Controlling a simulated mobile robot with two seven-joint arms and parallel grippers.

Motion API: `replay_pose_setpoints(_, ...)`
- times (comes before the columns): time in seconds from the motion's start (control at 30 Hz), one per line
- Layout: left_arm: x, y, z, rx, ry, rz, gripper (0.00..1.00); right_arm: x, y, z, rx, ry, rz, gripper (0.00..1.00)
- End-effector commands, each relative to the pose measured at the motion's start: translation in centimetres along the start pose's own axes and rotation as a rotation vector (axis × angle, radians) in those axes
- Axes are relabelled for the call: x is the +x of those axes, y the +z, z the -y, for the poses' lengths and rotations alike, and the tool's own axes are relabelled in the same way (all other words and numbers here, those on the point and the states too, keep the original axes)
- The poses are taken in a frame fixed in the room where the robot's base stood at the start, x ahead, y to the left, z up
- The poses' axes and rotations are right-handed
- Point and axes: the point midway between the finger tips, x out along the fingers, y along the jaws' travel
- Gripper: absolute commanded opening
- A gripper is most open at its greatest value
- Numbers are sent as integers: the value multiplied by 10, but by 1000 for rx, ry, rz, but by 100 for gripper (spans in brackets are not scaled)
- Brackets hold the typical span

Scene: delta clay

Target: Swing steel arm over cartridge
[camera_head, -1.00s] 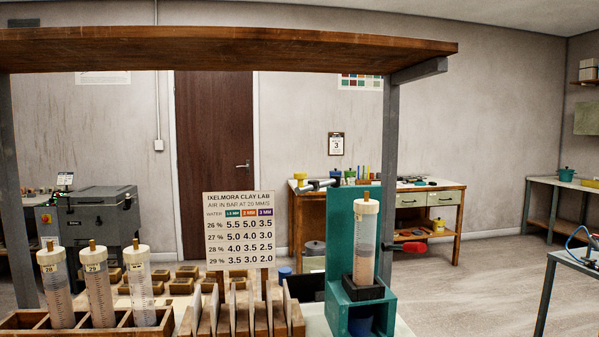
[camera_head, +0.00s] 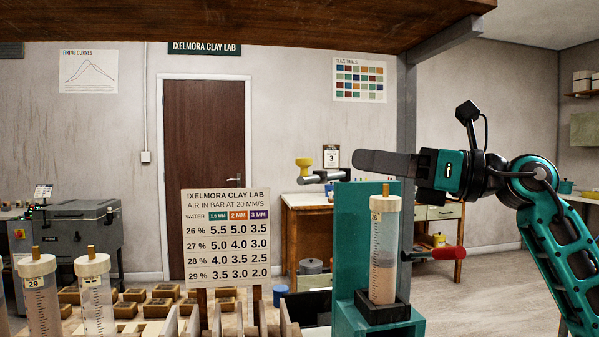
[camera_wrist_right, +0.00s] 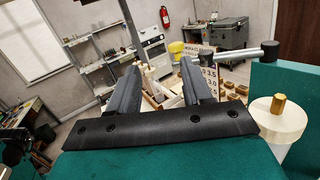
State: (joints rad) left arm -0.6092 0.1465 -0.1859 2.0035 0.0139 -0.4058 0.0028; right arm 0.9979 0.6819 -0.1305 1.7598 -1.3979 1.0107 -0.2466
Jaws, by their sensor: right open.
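The clear cartridge (camera_head: 384,250), with a cream cap and a brass tip, stands upright in the green stand (camera_head: 352,225). Its cap also shows in the right wrist view (camera_wrist_right: 278,118). The steel arm (camera_head: 326,177) is a short horizontal bar near the stand's top, pointing left, away from the cartridge; it also shows in the right wrist view (camera_wrist_right: 236,56). My right gripper (camera_head: 360,161) is open and empty, just above the stand and the steel arm. In the wrist view its fingers (camera_wrist_right: 160,78) are apart, with the bar beside the right finger. My left gripper is not in view.
A red-handled lever (camera_head: 447,253) sticks out right of the stand. A wooden shelf (camera_head: 240,22) hangs overhead, with a grey post (camera_head: 406,120) behind the stand. A sign (camera_head: 226,236) and more cartridges (camera_head: 96,296) stand left.

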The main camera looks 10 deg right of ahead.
Motion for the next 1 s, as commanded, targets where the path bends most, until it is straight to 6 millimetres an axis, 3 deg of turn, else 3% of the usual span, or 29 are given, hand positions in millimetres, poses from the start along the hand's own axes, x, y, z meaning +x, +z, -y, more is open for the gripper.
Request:
replay_pose_setpoints(0.13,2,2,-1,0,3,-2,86,-12,5,9,-89,-57,-92,49)
replay_pose_setpoints(0.27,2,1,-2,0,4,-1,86,-10,6,11,-107,-69,-117,49)
replay_pose_setpoints(0.8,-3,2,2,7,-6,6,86,89,-4,17,-102,-66,-115,49)
replay_pose_setpoints(1.0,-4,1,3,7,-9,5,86,109,-7,19,-104,-68,-115,49)
